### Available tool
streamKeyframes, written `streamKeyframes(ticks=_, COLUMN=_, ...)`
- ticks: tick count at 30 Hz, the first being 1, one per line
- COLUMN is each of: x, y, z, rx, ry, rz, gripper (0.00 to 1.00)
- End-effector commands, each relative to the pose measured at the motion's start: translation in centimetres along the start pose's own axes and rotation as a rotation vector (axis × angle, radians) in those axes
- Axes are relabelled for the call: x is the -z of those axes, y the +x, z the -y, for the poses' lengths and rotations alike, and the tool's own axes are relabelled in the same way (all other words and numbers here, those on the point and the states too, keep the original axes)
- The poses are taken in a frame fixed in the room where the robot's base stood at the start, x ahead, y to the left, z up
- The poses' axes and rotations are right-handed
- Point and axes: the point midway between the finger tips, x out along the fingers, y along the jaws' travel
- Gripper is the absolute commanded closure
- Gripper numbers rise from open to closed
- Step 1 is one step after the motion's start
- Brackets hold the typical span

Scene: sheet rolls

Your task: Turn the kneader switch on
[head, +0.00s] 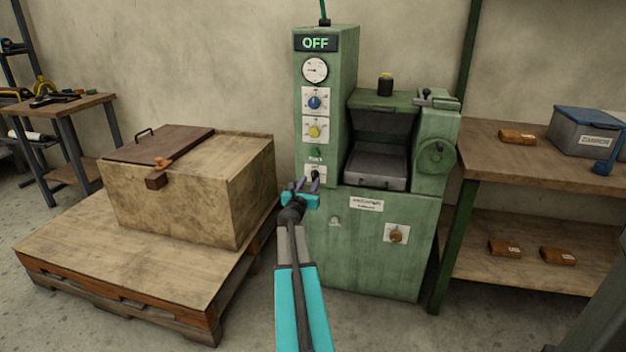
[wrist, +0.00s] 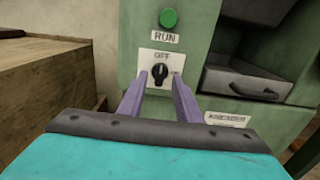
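The green kneader (head: 375,240) stands against the wall, and its top display (head: 315,43) reads OFF. Its black rotary switch (wrist: 159,71) sits on a white plate with the word OFF above it, under a green RUN button (wrist: 169,18). The switch also shows small in the head view (head: 315,174), just above my gripper (head: 305,187). In the wrist view my gripper (wrist: 160,84) is open, its two purple fingers apart and pointing at the switch, one toward each side. I cannot tell whether they touch it. The right finger covers part of the plate.
A blue knob (head: 314,102) and a yellow knob (head: 314,132) sit higher on the panel. A wooden box (head: 185,190) on a pallet (head: 120,285) stands close at left. A wooden shelf table (head: 545,160) stands at right.

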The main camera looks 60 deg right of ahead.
Motion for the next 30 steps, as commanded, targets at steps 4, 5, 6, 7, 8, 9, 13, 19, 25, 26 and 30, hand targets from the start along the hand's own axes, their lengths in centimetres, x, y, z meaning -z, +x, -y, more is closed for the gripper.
streamKeyframes(ticks=4, x=0.1, y=1.6, z=0.0, rx=0.0, ry=0.0, rz=0.0, gripper=0.69)
streamKeyframes(ticks=5, x=0.1, y=1.8, z=-0.1, rx=0.0, ry=0.0, rz=0.0, gripper=0.69)
streamKeyframes(ticks=6, x=0.1, y=2.1, z=-0.1, rx=0.0, ry=0.0, rz=0.0, gripper=0.69)
streamKeyframes(ticks=7, x=0.1, y=2.4, z=-0.1, rx=0.0, ry=0.0, rz=0.0, gripper=0.69)
streamKeyframes(ticks=8, x=0.0, y=2.6, z=-0.1, rx=-0.001, ry=0.0, rz=0.0, gripper=0.69)
streamKeyframes(ticks=9, x=0.0, y=2.9, z=-0.1, rx=-0.001, ry=0.0, rz=0.0, gripper=0.69)
streamKeyframes(ticks=13, x=0.0, y=3.5, z=-0.1, rx=-0.001, ry=0.001, rz=0.0, gripper=0.69)
streamKeyframes(ticks=19, x=0.0, y=3.9, z=0.0, rx=-0.001, ry=0.001, rz=0.0, gripper=0.69)
streamKeyframes(ticks=25, x=0.0, y=3.9, z=0.0, rx=-0.001, ry=0.001, rz=0.0, gripper=0.69)
streamKeyframes(ticks=26, x=0.0, y=3.9, z=0.0, rx=-0.001, ry=0.001, rz=0.0, gripper=0.69)
streamKeyframes(ticks=30, x=0.0, y=3.9, z=0.0, rx=-0.001, ry=0.001, rz=0.0, gripper=0.87)
